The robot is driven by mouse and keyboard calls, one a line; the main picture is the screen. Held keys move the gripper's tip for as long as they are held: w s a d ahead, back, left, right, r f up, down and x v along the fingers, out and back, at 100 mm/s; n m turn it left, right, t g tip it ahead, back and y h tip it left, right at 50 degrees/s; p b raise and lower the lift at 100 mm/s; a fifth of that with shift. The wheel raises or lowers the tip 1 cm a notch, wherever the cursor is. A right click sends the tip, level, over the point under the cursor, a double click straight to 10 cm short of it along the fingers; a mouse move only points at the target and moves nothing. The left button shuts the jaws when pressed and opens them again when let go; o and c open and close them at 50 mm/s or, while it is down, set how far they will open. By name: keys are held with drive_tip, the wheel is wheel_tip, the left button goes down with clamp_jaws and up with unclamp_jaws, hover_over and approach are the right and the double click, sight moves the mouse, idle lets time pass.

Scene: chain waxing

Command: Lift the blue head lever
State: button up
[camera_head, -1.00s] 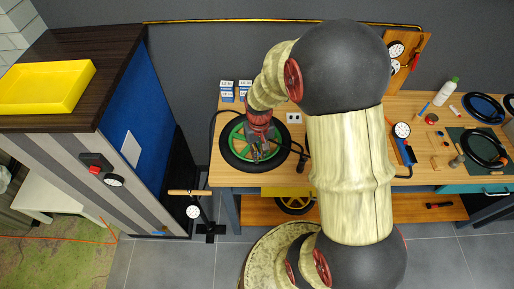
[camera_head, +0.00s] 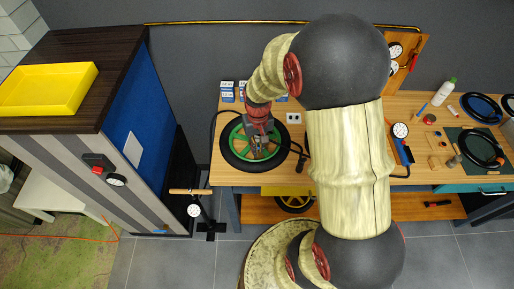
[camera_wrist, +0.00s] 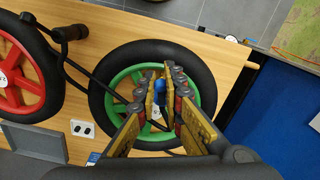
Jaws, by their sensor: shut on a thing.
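The blue head lever (camera_wrist: 159,86) shows in the wrist view as a small blue piece between the fingertips of my gripper (camera_wrist: 162,80). My gripper is shut on it, above the green-rimmed wheel (camera_wrist: 124,76). In the head view my gripper (camera_head: 257,146) points down over the same wheel (camera_head: 238,159), which lies flat on the workbench. The lever is hidden there by my gripper and arm. A black hose (camera_wrist: 77,66) runs across the wheel in the wrist view. How the lever joins the hose is hidden.
A red-rimmed wheel (camera_wrist: 22,76) lies beside the green one. A hand pump with a gauge (camera_head: 193,210) stands at the bench's left. A tall cabinet (camera_head: 140,120) stands left of the bench.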

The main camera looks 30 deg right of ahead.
drive_tip(key=shift+w+r, duration=0.15)
drive_tip(key=shift+w+d+r+p, duration=0.2)
drive_tip(key=shift+w+r+p, duration=0.15)
drive_tip(key=shift+w+r, duration=0.1)
drive_tip(key=shift+f, duration=0.1)
drive_tip(key=o, duration=1)
